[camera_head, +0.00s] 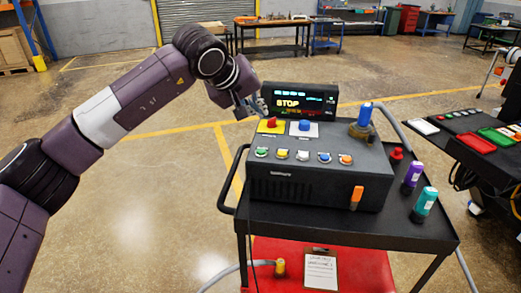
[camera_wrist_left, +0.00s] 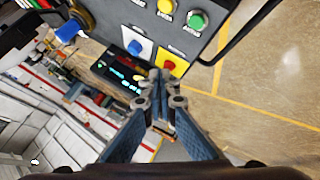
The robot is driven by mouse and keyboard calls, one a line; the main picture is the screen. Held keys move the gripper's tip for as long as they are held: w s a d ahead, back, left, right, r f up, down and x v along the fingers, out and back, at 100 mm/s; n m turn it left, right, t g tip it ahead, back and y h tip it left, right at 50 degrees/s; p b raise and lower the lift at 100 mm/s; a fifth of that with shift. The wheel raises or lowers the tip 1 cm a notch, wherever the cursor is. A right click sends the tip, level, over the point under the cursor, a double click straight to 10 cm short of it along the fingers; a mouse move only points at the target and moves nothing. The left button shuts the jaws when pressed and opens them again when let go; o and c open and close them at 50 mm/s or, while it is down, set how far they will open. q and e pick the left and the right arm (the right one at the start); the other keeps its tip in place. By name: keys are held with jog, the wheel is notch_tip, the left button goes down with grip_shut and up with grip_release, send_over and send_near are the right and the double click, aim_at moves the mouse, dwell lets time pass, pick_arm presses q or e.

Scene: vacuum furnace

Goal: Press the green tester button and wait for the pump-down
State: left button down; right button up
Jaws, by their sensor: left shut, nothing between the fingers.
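The tester is a dark box (camera_head: 318,185) on a black cart. Its green button (camera_head: 262,153) is at the left end of the front row and also shows in the left wrist view (camera_wrist_left: 197,20). Behind that row are a red button (camera_head: 272,122) on a yellow plate and a blue button (camera_head: 304,125) on a white plate. The display (camera_head: 299,102) reads STOP. My left gripper (camera_head: 255,112) is shut and empty near the box's back left corner, behind the red button. In the left wrist view its fingertips (camera_wrist_left: 160,78) point toward the red button, with green farther away.
A blue-topped valve or knob (camera_head: 364,116) stands on the box's right. Purple (camera_head: 412,176) and teal (camera_head: 424,203) bottles stand on the cart's (camera_head: 285,220) right side. A dark table (camera_head: 485,150) with coloured trays is at right. Open floor lies left of the cart.

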aim_at(259, 152)
pick_arm(q)
jog(key=shift+f, duration=0.15)
notch_tip(259, 152, down, 9)
jog(key=b, duration=0.5)
jog(key=shift+r, duration=0.2)
dwell(1.2)
jog(key=shift+b, duration=0.3)
jog(key=shift+f+b, duration=0.4)
jog(key=shift+f+b, duration=0.45)
dwell(0.4)
jog(key=shift+r, duration=0.15)
jog(key=shift+r+p, duration=0.4)
jog(key=shift+r, duration=0.3)
